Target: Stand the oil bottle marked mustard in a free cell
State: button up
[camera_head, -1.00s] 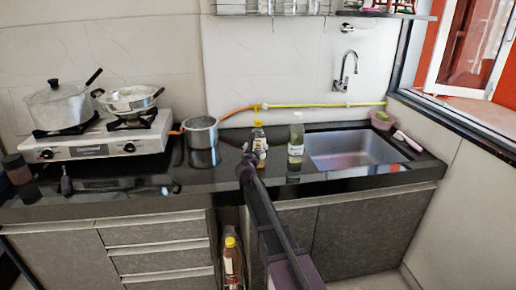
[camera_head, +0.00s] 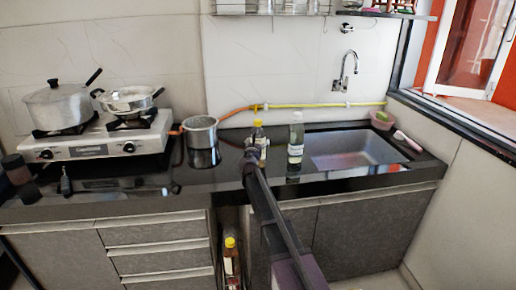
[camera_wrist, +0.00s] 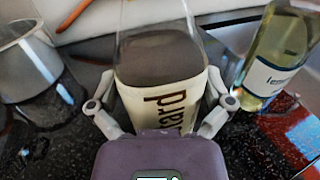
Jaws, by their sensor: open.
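The oil bottle marked mustard (camera_head: 260,139), with a yellow cap, stands upright on the black counter left of the sink. In the wrist view its pale label (camera_wrist: 165,107) shows the letters "tard", and the bottle fills the middle. My gripper (camera_wrist: 163,108) is open, with one finger on each side of the bottle's label; I cannot tell whether they touch it. In the head view my gripper (camera_head: 251,160) is at the near side of the bottle and partly hides it. Another yellow-capped bottle (camera_head: 231,262) stands in a narrow opening below the counter; its cells are not clear.
A bottle of pale yellow-green liquid (camera_head: 296,139) stands close to the right; its label shows in the wrist view (camera_wrist: 270,78). A steel pot (camera_head: 201,141) is to the left, beside the stove (camera_head: 95,140). The sink (camera_head: 350,148) lies to the right.

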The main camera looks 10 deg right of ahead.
aim_at(257, 138)
jog(key=c, duration=1)
jog(key=shift+r, duration=0.1)
notch_tip(257, 138, up, 3)
jog(key=p, duration=0.3)
jog(key=s, duration=0.5)
jog(key=s+r+p, duration=0.1)
jog(key=s, duration=0.4)
jog(key=s+p, duration=0.1)
jog(key=s, duration=0.5)
jog(key=shift+d+r, duration=0.2)
jog(key=shift+r, duration=0.2)
jog(key=shift+r, duration=0.1)
notch_tip(257, 138, up, 13)
jog(key=p, duration=1.3)
